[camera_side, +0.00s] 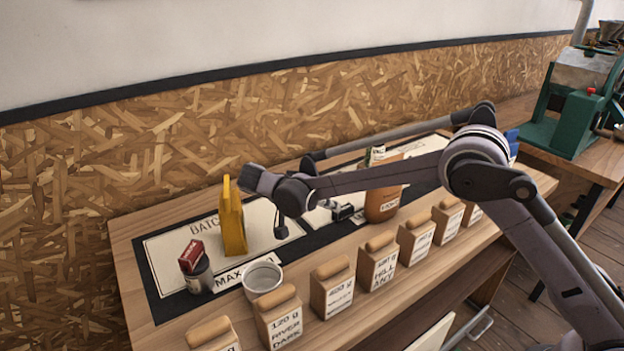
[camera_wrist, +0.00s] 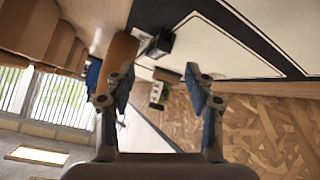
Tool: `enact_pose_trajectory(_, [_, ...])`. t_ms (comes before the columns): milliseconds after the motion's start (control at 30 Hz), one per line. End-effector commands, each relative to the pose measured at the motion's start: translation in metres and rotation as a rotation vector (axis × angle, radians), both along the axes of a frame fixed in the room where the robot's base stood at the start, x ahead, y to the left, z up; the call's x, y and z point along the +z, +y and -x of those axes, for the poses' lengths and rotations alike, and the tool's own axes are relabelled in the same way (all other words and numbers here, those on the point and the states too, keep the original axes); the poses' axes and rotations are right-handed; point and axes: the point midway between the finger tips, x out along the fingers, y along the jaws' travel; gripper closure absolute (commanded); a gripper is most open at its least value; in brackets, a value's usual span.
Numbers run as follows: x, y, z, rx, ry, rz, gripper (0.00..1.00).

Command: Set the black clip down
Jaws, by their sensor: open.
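A small black object (camera_side: 343,212), which looks like the black clip, rests on the marked board, left of the orange-brown container. In the wrist view the dark clip (camera_wrist: 158,43) shows beyond the fingertips, at the top centre. My gripper (camera_wrist: 157,74) is open, with two separate fingers and nothing between them. In the side view its end (camera_side: 281,230) hangs low over the board, left of the clip and apart from it. The fingers are small and partly hidden there.
A yellow bag (camera_side: 232,222), a tin with a red block on top (camera_side: 196,268) and a white cup (camera_side: 262,277) stand to the left. An orange-brown container (camera_side: 383,203) stands right of the clip. Several labelled wooden blocks (camera_side: 333,290) line the front edge.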

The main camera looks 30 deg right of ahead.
Motion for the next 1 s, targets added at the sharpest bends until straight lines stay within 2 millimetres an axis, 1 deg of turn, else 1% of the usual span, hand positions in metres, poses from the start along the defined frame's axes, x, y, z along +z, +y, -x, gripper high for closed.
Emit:
enact_pose_trajectory(33, [-0.002, 0.009, 0.002, -0.031, -0.075, 0.041, 0.45])
enact_pose_trajectory(133, [-0.001, 0.021, 0.007, -0.087, -0.208, 0.1, 0.45])
enact_pose_trajectory(267, [0.0, 0.028, 0.01, -0.125, -0.313, 0.139, 0.45])
enact_pose_trajectory(367, [-0.001, 0.028, 0.01, -0.137, -0.342, 0.149, 0.45])
enact_pose_trajectory(467, [-0.004, 0.02, 0.009, -0.141, -0.345, 0.149, 0.45])
enact_pose_trajectory(700, [-0.02, -0.01, 0.003, -0.14, -0.342, 0.149, 0.45])
enact_pose_trajectory(1000, [-0.029, -0.03, 0.0, -0.139, -0.341, 0.148, 0.45])
